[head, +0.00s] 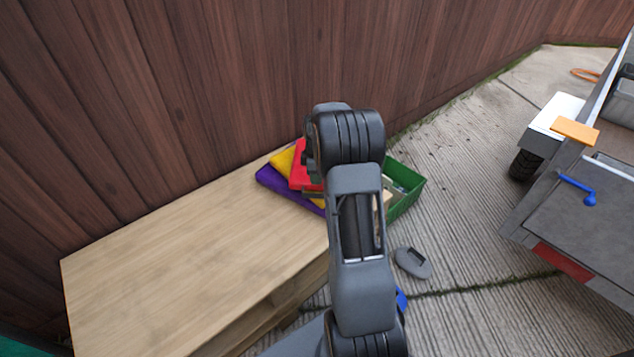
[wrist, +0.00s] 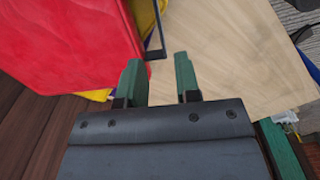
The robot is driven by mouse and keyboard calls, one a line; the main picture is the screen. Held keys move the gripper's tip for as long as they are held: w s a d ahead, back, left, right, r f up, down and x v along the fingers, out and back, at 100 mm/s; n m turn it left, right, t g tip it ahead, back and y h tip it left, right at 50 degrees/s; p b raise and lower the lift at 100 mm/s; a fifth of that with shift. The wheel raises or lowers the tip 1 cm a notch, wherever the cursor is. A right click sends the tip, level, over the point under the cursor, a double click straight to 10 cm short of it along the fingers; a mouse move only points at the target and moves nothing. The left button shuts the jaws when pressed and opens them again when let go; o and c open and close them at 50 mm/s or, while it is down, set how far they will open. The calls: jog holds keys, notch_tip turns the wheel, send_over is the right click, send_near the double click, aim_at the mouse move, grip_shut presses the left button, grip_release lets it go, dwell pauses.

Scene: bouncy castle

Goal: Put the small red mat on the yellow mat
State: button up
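The red mat (head: 301,170) is at the far end of the wooden bench, above the yellow mat (head: 281,161), partly hidden by my arm. In the wrist view the red mat (wrist: 70,40) fills the upper left, with yellow mat edges (wrist: 97,94) showing from under it. A thin black strip, perhaps a strap, hangs at its right edge. My gripper (wrist: 160,72) is open, its green fingertips apart, beside the red mat's right edge with no mat between them. In the head view my arm hides the fingertips. I cannot tell whether the red mat lies flat on the yellow one.
A purple mat (head: 275,186) lies under the yellow mat on the wooden bench (head: 190,260). The bench's near part is clear. A wooden fence (head: 200,80) stands behind. A green crate (head: 408,200) is right of the bench, and a trailer (head: 585,235) is farther right.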

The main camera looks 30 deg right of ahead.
jog(key=s+a+r+m+t, duration=0.1)
jog(key=s+a+r+m, duration=0.4)
jog(key=a+r, duration=0.6)
jog(key=s+a+m+t, duration=0.1)
jog(key=s+a+m, duration=0.1)
jog(key=s+a, duration=0.3)
jog(key=s+a+r+m, duration=0.1)
jog(key=s+a+m, duration=0.2)
jog(key=s, duration=0.8)
jog(key=shift+s+a+r+m+t+p, duration=0.15)
jog(key=shift+a+r+m+t+p, duration=0.2)
jog(key=shift+a, duration=0.65)
jog(key=w+p+v, duration=0.3)
jog(key=p+v, duration=0.9)
jog(key=v, duration=0.1)
jog(key=w+r+p+v, duration=0.1)
jog(key=w+p+v, duration=0.2)
jog(key=p+v, duration=1)
jog(key=shift+a+r+t, duration=0.15)
jog(key=shift+a+t, duration=0.05)
jog(key=shift+t, duration=0.25)
jog(key=shift+s, duration=0.1)
